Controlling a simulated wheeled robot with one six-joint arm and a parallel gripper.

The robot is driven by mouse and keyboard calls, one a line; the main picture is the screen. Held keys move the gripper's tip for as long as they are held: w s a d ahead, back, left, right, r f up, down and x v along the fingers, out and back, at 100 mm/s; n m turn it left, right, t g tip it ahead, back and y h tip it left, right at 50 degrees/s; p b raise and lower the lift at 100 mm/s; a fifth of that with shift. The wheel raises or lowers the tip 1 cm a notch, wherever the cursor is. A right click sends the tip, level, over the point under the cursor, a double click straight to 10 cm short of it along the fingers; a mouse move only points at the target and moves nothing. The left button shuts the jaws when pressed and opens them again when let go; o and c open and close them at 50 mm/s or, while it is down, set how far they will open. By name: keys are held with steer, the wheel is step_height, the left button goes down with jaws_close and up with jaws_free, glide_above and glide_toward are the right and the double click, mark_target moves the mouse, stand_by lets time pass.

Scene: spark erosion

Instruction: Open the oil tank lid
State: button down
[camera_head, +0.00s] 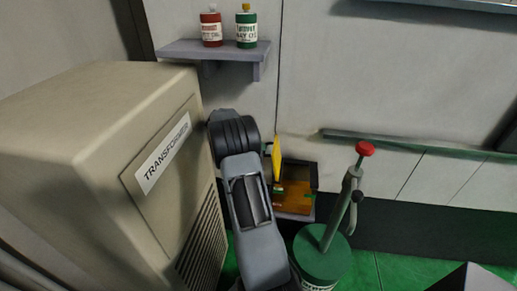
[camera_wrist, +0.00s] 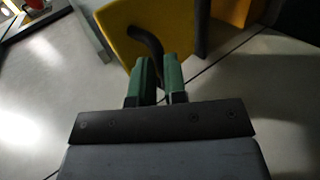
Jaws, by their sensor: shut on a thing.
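The yellow lid (camera_head: 276,158) stands up nearly on edge at the left side of the oil tank (camera_head: 303,175) in the head view. The tank is a low dark box, and its orange inside shows. In the wrist view the lid (camera_wrist: 113,28) fills the top middle, with a curved black handle (camera_wrist: 146,40) on it. My gripper (camera_wrist: 159,62) has green fingers, set close together at the handle and shut on it.
The beige transformer cabinet (camera_head: 110,130) stands close on the left of my arm. A green drum (camera_head: 323,262) with a red-knobbed pump handle (camera_head: 365,149) stands right of it. A wall shelf (camera_head: 205,49) holds a red bottle (camera_head: 211,30) and a green bottle (camera_head: 246,30).

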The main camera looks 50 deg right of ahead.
steer(key=shift+s+f, duration=0.25)
steer(key=shift+f, duration=0.6)
steer(key=c, duration=1.2)
jaws_free()
steer(key=shift+d, duration=0.1)
steer(key=shift+o, duration=0.2)
steer(key=shift+r, duration=0.1)
steer(key=s+a+r+b, duration=0.2)
steer(key=s+a+r, duration=0.7)
steer(key=r, duration=0.4)
steer(key=shift+s+r, duration=0.3)
steer(key=shift+s, duration=0.4)
steer(key=shift+a, duration=0.1)
